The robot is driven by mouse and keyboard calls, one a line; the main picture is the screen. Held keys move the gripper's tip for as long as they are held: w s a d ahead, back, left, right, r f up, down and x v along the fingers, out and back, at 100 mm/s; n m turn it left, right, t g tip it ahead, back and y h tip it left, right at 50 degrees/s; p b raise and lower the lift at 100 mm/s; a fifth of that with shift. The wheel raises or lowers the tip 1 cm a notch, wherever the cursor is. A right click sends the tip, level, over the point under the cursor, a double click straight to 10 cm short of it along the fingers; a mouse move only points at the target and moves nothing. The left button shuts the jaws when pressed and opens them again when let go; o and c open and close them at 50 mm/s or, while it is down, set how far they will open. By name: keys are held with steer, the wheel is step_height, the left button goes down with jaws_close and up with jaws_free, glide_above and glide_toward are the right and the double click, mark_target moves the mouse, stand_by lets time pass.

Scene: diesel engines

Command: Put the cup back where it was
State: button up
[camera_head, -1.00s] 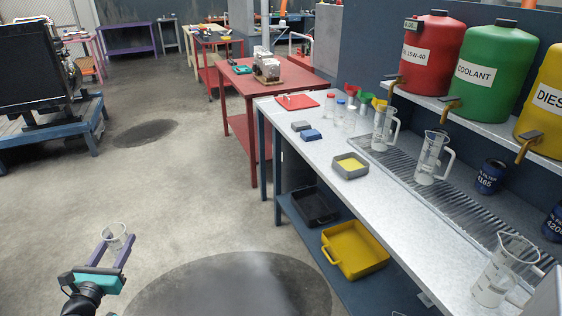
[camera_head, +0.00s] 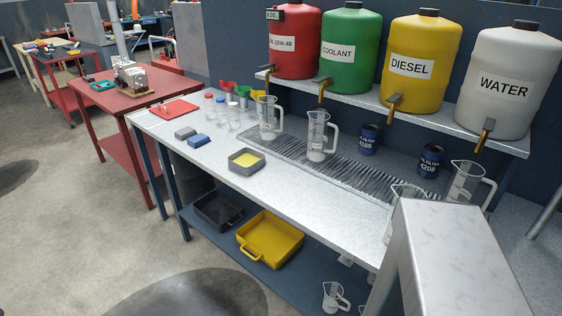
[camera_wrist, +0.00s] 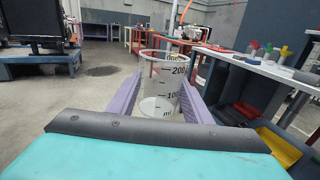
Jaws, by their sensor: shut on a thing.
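The cup (camera_wrist: 163,76) is a clear measuring cup with dark marks, 200 near the top and 100 lower down. In the wrist view it stands upright between the two purple fingers of my gripper (camera_wrist: 160,90). My gripper is shut on it, and the cup looks empty. The red bench and the grey worktop lie beyond it in that view. My gripper and the held cup are outside the head view now.
The grey worktop (camera_head: 210,165) holds clear jugs (camera_head: 318,137) on a drain grate, blue filters (camera_head: 369,139) and a grey tray (camera_head: 247,161) with yellow inside. Drums (camera_head: 345,52) stand on a shelf above. Open floor lies left.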

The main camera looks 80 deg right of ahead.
steer(key=s+d+r+m+g+h+p, duration=0.1)
steer(key=s+d+m+g+p, duration=0.3)
steer(key=d, duration=1.2)
steer(key=s+d+r+m+g+h+b, duration=0.15)
steer(key=s+d+g, duration=0.4)
steer(key=d, duration=0.95)
steer(key=s+d+r+m+g+h+p, duration=0.1)
steer(key=s+d+m+g+p, duration=0.3)
steer(key=d, duration=1.2)
steer(key=s+d+r+m+g+y+p, duration=0.15)
steer(key=s+d+m+g, duration=0.35)
steer(key=s+d, duration=1.25)
steer(key=s+d+m+g+y+p, duration=0.1)
steer(key=s+d+g+y, duration=0.1)
steer(key=s, duration=1.1)
steer(key=s+d+r+m+g+y+p, duration=0.1)
steer(key=s+d+g, duration=0.4)
steer(key=s, duration=0.9)
steer(key=shift+m+y, duration=0.75)
steer(key=shift+y, duration=0.05)
steer(key=shift+f+b, duration=2)
steer(key=shift+f, duration=1.35)
